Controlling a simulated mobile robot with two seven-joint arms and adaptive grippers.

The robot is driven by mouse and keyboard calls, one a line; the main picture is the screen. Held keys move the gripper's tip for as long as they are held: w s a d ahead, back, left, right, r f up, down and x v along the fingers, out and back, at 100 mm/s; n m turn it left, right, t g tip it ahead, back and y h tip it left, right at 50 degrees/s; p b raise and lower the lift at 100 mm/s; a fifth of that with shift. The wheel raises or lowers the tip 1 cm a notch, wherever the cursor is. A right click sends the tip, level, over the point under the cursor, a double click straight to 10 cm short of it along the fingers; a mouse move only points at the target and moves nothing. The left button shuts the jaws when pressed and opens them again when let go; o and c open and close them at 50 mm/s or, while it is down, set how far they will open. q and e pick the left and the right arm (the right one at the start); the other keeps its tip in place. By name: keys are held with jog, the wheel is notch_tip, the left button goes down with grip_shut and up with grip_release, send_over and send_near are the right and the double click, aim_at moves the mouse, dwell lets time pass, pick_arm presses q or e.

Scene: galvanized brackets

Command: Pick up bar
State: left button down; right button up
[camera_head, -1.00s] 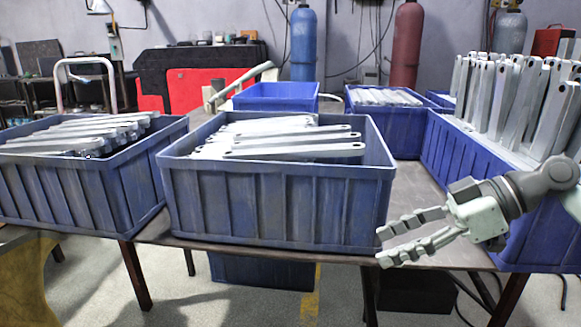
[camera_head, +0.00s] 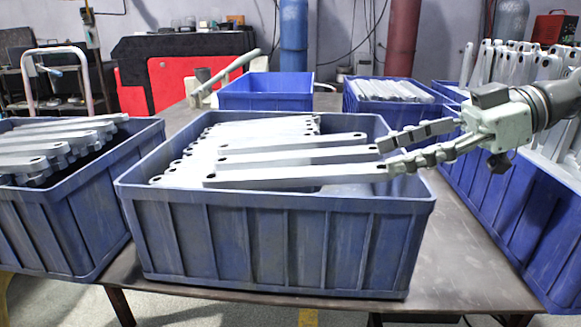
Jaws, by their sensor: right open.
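Several grey metal bars lie stacked in the middle blue crate (camera_head: 270,240). The front bar (camera_head: 290,177) lies nearly level, its right end by my right gripper. A second bar (camera_head: 295,157) lies just behind it, and another bar (camera_head: 290,142) behind that. My right gripper (camera_head: 384,158) comes in from the right over the crate's right side. Its two fingers are apart, with the tips at the right ends of the front bars. I cannot tell whether the fingers touch a bar. My left gripper is not in view.
A blue crate of bars (camera_head: 30,222) stands at the left. A crate of upright bars (camera_head: 470,180) stands at the right, beneath my right arm. An empty-looking blue crate (camera_head: 265,100) and a crate of bars (camera_head: 372,112) stand behind. Bare table (camera_head: 465,265) shows at front right.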

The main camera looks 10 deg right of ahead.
aim_at(344, 169)
jog(key=shift+a+f, duration=0.1)
jog(key=shift+a, duration=0.45)
jog(key=p+x, duration=0.1)
jog(key=x, duration=0.3)
jog(key=shift+a, duration=0.25)
jog(key=shift+w+a+f, duration=0.1)
jog(key=shift+a+f, duration=0.1)
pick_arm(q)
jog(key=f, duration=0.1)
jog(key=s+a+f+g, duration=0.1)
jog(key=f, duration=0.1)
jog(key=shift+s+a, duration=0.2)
pick_arm(e)
jog(key=shift+c, duration=0.4)
grip_shut()
